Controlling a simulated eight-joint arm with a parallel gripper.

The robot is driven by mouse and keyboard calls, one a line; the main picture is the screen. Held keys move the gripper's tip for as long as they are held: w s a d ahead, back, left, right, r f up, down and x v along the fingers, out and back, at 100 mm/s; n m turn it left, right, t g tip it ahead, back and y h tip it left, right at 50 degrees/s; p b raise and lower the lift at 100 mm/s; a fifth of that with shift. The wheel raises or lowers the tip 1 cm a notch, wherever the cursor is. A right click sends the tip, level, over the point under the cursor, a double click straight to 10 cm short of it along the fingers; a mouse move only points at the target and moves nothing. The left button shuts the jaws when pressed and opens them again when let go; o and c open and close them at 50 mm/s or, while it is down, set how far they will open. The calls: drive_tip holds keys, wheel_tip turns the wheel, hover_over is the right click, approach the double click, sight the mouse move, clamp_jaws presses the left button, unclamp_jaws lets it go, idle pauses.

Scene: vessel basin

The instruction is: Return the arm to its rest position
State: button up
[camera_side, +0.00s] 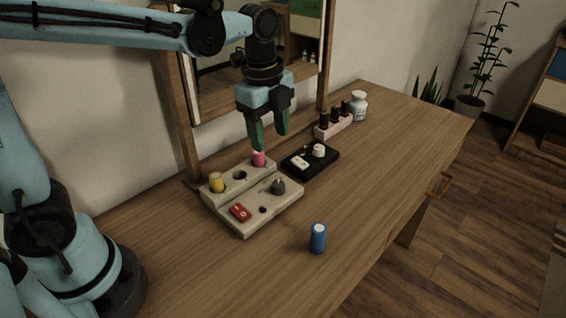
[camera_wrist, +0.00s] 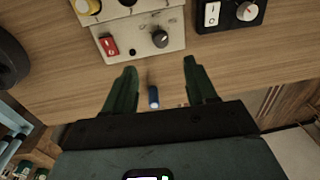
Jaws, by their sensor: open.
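My gripper (camera_side: 270,141) hangs fingers down over the back of the beige stepped panel (camera_side: 247,221), with its two green fingers apart and nothing held between them. In the wrist view my gripper (camera_wrist: 162,66) also shows spread fingers. A pink cylinder (camera_side: 258,159) stands in the panel's back row, just below one fingertip in the side view; I cannot tell the exact gap. A yellow cylinder (camera_side: 216,182) stands at the left of that row, with an empty round hole between them. A blue cylinder (camera_side: 318,238) stands upright on the table, apart from the panel; it also shows in the wrist view (camera_wrist: 153,96).
The panel's lower step has a red switch (camera_side: 240,212) and a dark knob (camera_side: 278,187). A black box (camera_side: 311,164) with white controls, a pink rack (camera_side: 333,126) of dark bottles and a white jar (camera_side: 359,106) stand farther back. A framed mirror (camera_side: 222,95) rises behind. The table's front is mostly clear.

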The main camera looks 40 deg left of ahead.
drive_tip(key=s+a+n+t, duration=0.2)
drive_tip(key=s+n+t, duration=0.1)
drive_tip(key=n, duration=0.6)
drive_tip(key=s+a+f+n+t, duration=0.1)
drive_tip(key=s+a+n+t, duration=0.1)
drive_tip(key=s+n, duration=0.3)
drive_tip(key=n+t, duration=0.1)
drive_tip(key=n, duration=0.2)
drive_tip(key=shift+s+f+n, duration=0.2)
drive_tip(key=shift+f+n, duration=0.1)
drive_tip(key=shift+n, duration=0.1)
